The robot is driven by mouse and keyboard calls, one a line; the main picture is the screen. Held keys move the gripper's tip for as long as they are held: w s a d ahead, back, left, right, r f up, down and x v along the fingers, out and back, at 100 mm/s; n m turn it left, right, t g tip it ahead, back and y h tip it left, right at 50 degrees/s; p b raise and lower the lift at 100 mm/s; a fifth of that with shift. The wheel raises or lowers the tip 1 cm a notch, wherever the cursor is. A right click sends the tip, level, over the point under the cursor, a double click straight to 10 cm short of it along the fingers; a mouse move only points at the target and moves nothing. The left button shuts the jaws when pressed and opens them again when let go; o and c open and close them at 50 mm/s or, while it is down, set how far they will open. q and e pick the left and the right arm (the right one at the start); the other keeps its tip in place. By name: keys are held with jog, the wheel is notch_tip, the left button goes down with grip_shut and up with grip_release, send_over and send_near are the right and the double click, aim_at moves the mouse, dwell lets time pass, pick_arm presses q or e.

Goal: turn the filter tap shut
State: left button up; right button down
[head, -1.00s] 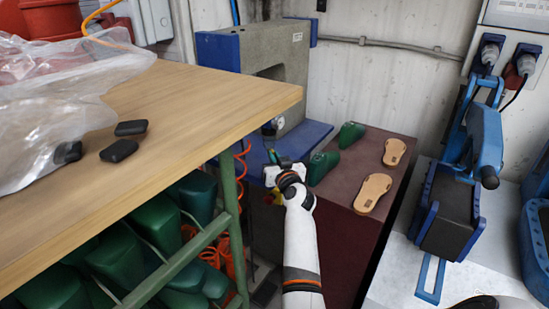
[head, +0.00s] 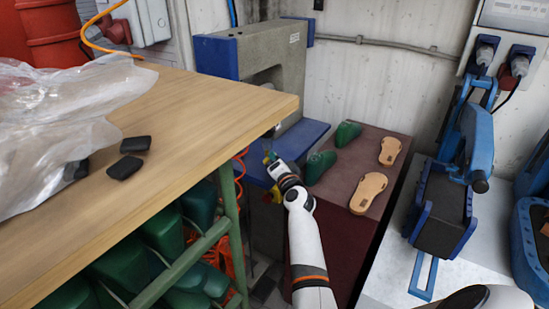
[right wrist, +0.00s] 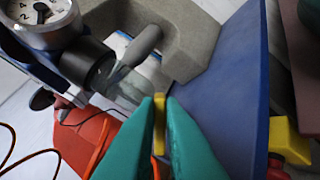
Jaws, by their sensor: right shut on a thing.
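My right gripper (head: 268,158) reaches in beside the table's right end, near the blue bed of the grey machine. In the right wrist view its two teal fingers (right wrist: 159,106) are shut on a narrow yellow piece, which looks like the tap's lever (right wrist: 159,124). The lever stands roughly upright in that view, and its lower part is hidden by the fingers. A round gauge (right wrist: 40,16) and a dark cylindrical fitting (right wrist: 84,64) show at the upper left. In the head view the gripper hides the tap. My left gripper is out of view.
The wooden table (head: 190,105) stands close left of my right arm, its green leg (head: 231,220) beside it. The grey machine (head: 260,55) rises behind. A dark red box (head: 345,190) with sandal soles and green lasts is at right. An orange hose (head: 238,175) hangs by the leg.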

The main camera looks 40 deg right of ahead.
jog(key=shift+d+f+m+p, duration=0.1)
jog(key=shift+f+m+p, duration=0.1)
jog(key=shift+m, duration=0.95)
jog(key=shift+a+f+m+p, duration=0.1)
jog(key=shift+m+p, duration=0.1)
jog(key=shift+m, duration=1)
jog(key=shift+d+f+m+p, duration=0.1)
jog(key=shift+m+p, duration=0.1)
jog(key=shift+m, duration=0.95)
jog(key=c, duration=1.5)
grip_release()
jog(key=shift+c, duration=0.2)
